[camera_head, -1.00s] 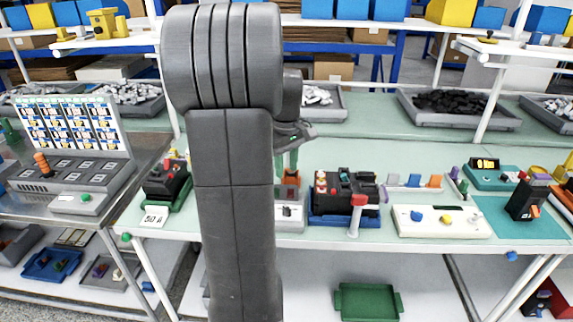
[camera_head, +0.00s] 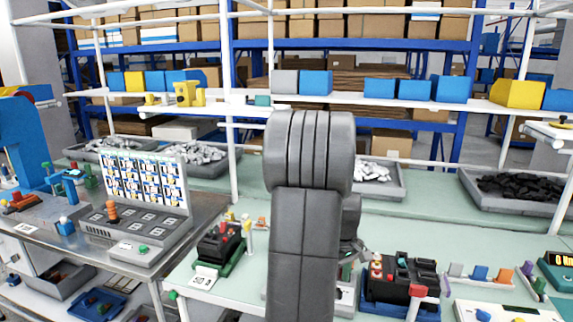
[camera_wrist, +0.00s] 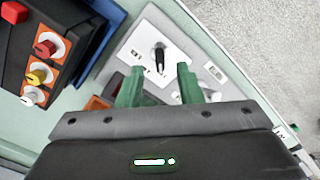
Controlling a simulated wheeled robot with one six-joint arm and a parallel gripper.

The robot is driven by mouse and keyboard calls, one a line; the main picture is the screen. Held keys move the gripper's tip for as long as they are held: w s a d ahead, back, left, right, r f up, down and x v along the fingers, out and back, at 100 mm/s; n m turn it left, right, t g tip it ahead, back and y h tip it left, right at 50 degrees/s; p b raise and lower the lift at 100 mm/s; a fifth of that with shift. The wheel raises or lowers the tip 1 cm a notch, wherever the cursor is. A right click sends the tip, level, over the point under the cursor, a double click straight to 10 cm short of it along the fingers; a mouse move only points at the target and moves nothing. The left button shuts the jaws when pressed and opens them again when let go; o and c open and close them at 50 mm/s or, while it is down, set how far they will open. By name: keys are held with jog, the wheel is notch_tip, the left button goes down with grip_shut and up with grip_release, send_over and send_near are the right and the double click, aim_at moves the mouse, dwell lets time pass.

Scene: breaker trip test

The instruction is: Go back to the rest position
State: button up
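My gripper (camera_head: 348,272) is mostly hidden behind my upright grey arm in the head view, low over the green bench. In the wrist view its two green fingers (camera_wrist: 160,84) stand apart with nothing seen held between them. Beyond the fingertips lies a white switch plate (camera_wrist: 140,50) with a black toggle lever (camera_wrist: 160,57). The lever shows past the gap between the fingers, and I cannot tell whether they touch the plate. An orange part (camera_wrist: 97,103) lies beside the left finger, partly covered.
A black device with red, yellow and white knobs (camera_wrist: 40,50) stands close left in the wrist view. In the head view, a black breaker unit in a green holder (camera_head: 222,248) stands left of my arm. A shelf with blue and yellow bins (camera_head: 385,88) spans behind.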

notch_tip(320, 180, down, 4)
jog(key=shift+r, duration=0.2)
jog(key=shift+r, duration=0.1)
